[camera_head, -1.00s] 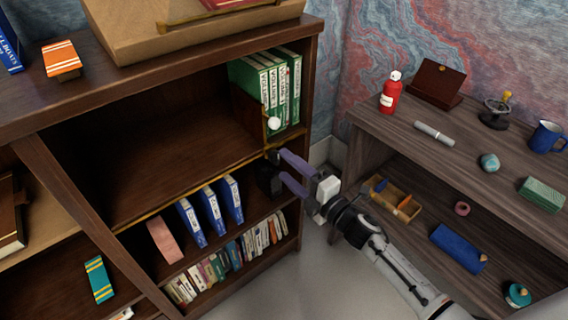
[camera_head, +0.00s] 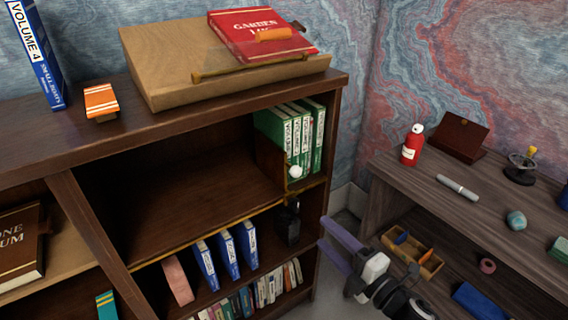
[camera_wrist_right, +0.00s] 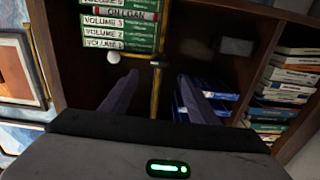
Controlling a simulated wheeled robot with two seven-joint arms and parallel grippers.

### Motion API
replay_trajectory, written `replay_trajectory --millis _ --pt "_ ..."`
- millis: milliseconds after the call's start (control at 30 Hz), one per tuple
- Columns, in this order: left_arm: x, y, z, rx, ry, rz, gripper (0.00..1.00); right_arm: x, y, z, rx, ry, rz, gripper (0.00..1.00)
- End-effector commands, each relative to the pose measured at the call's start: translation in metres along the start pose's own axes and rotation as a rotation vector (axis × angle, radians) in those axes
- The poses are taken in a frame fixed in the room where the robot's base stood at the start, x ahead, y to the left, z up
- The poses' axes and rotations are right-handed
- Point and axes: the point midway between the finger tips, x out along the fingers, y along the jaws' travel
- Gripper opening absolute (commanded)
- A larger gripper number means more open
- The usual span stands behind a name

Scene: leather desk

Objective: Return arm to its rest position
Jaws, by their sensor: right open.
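My right gripper (camera_head: 338,246) is open and empty. Its two purple fingers point toward the bookcase and stand in front of its right end, apart from the books. In the right wrist view its fingers (camera_wrist_right: 158,98) are spread with nothing between them. Beyond them are green volumes (camera_wrist_right: 120,25) and blue books (camera_wrist_right: 205,100). My right arm comes in from the bottom right of the head view. My left gripper is not in view.
The bookcase (camera_head: 190,215) holds green volumes (camera_head: 290,135) behind a bookend with a white knob (camera_head: 295,171), and blue books (camera_head: 226,255) below. The grey desk (camera_head: 430,195) at right carries a red bottle (camera_head: 412,145) and a wooden tray (camera_head: 413,257). A red book (camera_head: 262,35) lies on the slanted stand on top.

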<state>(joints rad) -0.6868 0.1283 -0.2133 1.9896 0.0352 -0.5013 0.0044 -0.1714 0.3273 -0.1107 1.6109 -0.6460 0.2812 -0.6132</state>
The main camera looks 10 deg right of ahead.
Motion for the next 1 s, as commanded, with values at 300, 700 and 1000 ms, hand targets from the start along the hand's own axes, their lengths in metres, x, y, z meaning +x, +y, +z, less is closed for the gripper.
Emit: replay_trajectory --millis 300,700,1000 --pt "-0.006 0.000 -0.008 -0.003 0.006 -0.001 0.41 -0.072 -0.072 -0.038 0.716 -0.271 -0.210 0.55" --pt "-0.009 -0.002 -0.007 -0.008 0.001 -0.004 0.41 -0.189 -0.147 -0.141 1.562 -0.680 -0.529 0.55" --pt "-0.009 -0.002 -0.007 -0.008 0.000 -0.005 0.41 -0.191 -0.148 -0.143 1.574 -0.687 -0.534 0.55"
